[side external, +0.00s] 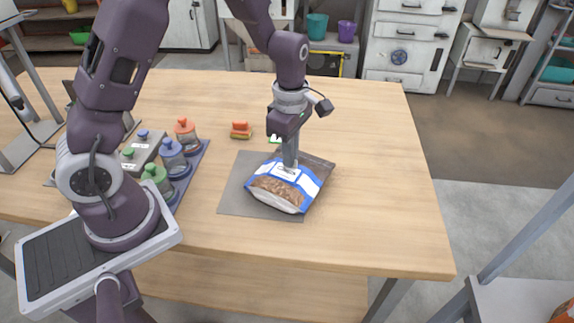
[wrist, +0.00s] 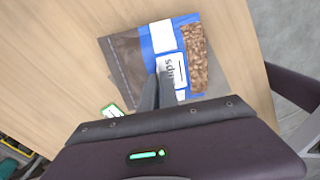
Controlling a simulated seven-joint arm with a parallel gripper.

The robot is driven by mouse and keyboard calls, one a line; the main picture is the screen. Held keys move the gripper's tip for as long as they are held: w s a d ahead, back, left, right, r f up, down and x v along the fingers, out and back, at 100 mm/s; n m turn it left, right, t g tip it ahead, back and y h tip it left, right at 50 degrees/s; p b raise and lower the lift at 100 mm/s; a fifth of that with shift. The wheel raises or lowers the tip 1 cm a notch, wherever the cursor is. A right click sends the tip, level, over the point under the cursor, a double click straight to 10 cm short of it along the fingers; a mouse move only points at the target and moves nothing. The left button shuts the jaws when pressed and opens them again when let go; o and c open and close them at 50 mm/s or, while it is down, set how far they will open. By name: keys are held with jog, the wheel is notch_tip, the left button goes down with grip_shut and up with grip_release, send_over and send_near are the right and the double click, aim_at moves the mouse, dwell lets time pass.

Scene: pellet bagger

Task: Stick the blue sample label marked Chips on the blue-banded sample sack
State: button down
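The blue-banded sack (side external: 311,185) lies flat on a grey mat, its clear window showing brown chips. In the wrist view the sack (wrist: 197,62) has a blue band with white patches. A small white label with dark lettering, partly readable as "Chips" (wrist: 175,68), lies over the band at my fingertips. The label (side external: 285,170) also shows small in the side view. My gripper (side external: 290,163) points down over the sack, its narrow fingers close together at the label's edge and apparently shut on it. Whether the label touches the sack is unclear. The fingers hide part of it.
A green-edged label (wrist: 112,110) lies beside the sack. A stacked orange and green item (side external: 241,130) sits behind the grey mat (side external: 238,190). Several colour-topped bottles (side external: 172,158) stand in a tray at left. The table's right side is clear.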

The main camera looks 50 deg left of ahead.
jog(key=shift+f, duration=0.15)
jog(key=c, duration=1.5)
grip_release()
jog(key=shift+c, duration=0.2)
notch_tip(320, 180, up, 7)
jog(key=shift+r, duration=0.1)
jog(key=s+d+r+m+t+h, duration=0.1)
jog(key=s+d+r+m+t, duration=0.2)
jog(key=s+r+m, duration=0.9)
jog(key=s+r+m+t+y, duration=0.1)
jog(key=s+m+t, duration=0.1)
jog(key=s+m, duration=0.6)
jog(key=m, duration=0.2)
jog(key=shift+s+r+m+t, duration=0.15)
jog(key=shift+s+m+t, duration=0.1)
jog(key=shift+m+t, duration=0.05)
